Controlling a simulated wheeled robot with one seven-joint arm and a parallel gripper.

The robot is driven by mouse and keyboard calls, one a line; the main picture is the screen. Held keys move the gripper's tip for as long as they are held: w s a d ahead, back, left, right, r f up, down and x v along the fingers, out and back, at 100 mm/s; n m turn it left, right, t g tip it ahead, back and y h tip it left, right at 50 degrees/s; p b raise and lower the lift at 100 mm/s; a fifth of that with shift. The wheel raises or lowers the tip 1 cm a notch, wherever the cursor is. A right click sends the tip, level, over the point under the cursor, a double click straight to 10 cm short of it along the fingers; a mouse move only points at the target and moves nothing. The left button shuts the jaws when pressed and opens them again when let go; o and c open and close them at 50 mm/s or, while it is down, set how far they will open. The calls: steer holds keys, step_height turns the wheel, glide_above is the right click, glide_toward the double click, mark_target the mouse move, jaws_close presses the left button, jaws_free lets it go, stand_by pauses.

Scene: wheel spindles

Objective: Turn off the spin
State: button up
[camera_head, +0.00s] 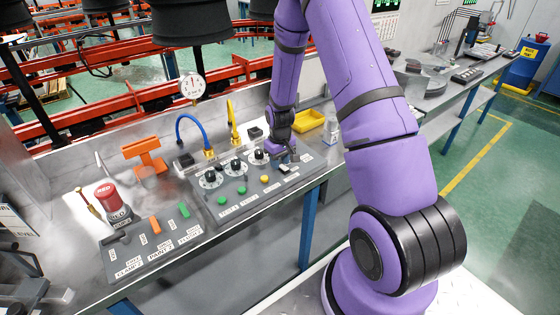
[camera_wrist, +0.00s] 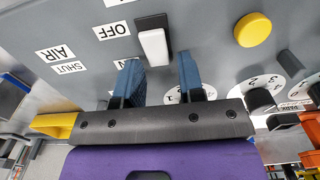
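A rocker switch with a white lever (camera_wrist: 153,44) on a black base sits on the grey control panel. An "OFF" label (camera_wrist: 110,30) is beside it in the wrist view, and another label near it is partly hidden by a finger. My gripper (camera_wrist: 159,70) has its two blue fingers apart with nothing between them. The fingertips point toward the switch, which lies just beyond the gap between them; I cannot tell whether they touch the panel. In the head view my gripper (camera_head: 287,155) is low over the right end of the control panel (camera_head: 247,199).
A yellow button (camera_wrist: 253,29) is beside the switch, and numbered dials (camera_head: 235,167) stand on the same panel. A yellow tray (camera_head: 309,120) and a white bottle (camera_head: 331,133) are behind.

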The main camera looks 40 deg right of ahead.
jaws_close()
steer(key=shift+s+r+t, duration=0.15)
steer(key=shift+s+t, duration=0.25)
steer(key=shift+t, duration=0.8)
steer(key=shift+s+r+t, duration=0.1)
steer(key=shift+s+t, duration=0.05)
steer(key=shift+t, duration=0.65)
steer(key=shift+o, duration=1.5)
jaws_free()
